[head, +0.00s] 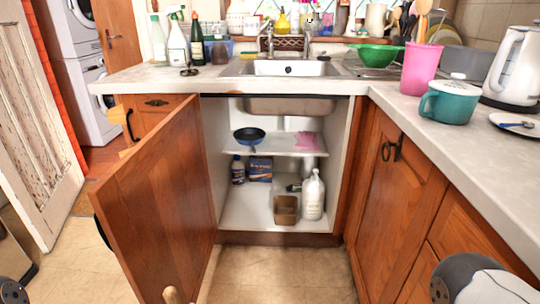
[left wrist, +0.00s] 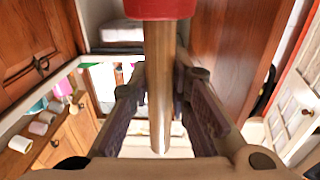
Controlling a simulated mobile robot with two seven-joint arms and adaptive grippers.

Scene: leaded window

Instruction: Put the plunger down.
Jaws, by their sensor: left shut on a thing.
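The plunger shows in the left wrist view, with its wooden handle (left wrist: 161,85) running down the middle and part of its red cup (left wrist: 160,8) at the top edge. My left gripper (left wrist: 160,88) is shut on the handle, one finger on each side. The far rim of the cup is cut off. In the head view my left gripper is not seen. A pale wooden tip (head: 172,295) at the bottom edge, by the open door, may be the handle's end. My right gripper is out of view.
The cabinet door (head: 160,200) stands open to the left. Inside the cabinet, a white bottle (head: 313,196), a brown bin (head: 286,209), a blue box (head: 260,169) and a small bottle (head: 238,170) stand on the floor. A pan (head: 249,135) sits on the shelf. The floor's front left is bare.

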